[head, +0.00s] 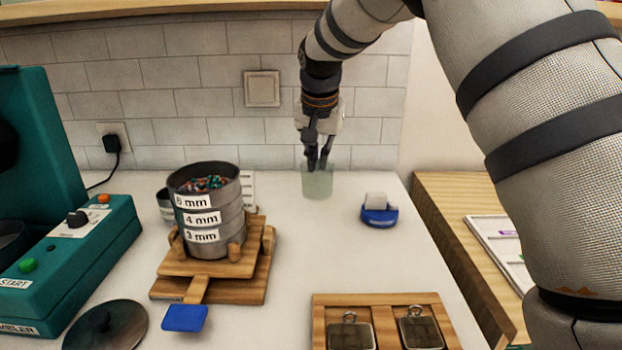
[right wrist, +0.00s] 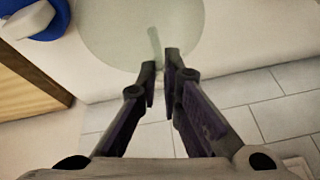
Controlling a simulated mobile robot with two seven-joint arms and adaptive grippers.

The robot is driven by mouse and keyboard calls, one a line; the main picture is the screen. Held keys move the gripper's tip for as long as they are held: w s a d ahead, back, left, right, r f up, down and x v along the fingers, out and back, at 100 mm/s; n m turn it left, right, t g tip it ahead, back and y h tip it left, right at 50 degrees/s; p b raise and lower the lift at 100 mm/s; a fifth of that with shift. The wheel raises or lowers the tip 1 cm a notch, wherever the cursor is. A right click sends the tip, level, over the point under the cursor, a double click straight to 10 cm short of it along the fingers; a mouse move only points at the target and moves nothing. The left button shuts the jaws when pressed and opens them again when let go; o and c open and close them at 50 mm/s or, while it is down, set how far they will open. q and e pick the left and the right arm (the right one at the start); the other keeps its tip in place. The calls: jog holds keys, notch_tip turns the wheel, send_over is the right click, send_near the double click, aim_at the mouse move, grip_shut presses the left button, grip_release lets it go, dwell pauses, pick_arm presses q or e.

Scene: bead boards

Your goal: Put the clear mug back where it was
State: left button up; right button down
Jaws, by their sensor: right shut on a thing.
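The clear mug (head: 318,184) is a pale, greenish see-through vessel at the back of the white counter, near the tiled wall. It looks upright. In the right wrist view the mug (right wrist: 120,35) is a round translucent shape with a thin strip between my fingertips. My right gripper (head: 319,160) reaches down from above and is shut on the mug at its upper part; the fingers also show in the right wrist view (right wrist: 160,68). I cannot tell whether the mug's base touches the counter. My left gripper is not in view.
A sieve stack (head: 211,222) stands on a wooden stand left of the mug. A blue-and-white item (head: 379,212) sits to the right. A wooden tray (head: 318,325) with metal weights lies in front. A teal machine (head: 90,255) is at left. The middle counter is clear.

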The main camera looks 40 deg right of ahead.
jog(key=shift+w+d+f, duration=0.3)
jog(key=shift+f, duration=0.15)
jog(key=shift+w+d+f, duration=0.25)
jog(key=shift+f, duration=0.2)
jog(key=x, duration=0.3)
jog(key=shift+s+f, duration=0.2)
jog(key=shift+f, duration=0.25)
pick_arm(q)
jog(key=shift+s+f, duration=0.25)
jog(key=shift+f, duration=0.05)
pick_arm(e)
jog(key=shift+a, duration=0.1)
jog(key=c, duration=1.8)
grip_release()
jog(key=shift+o, duration=0.2)
jog(key=p+v, duration=0.1)
jog(key=v, duration=1.1)
jog(key=shift+r, duration=0.1)
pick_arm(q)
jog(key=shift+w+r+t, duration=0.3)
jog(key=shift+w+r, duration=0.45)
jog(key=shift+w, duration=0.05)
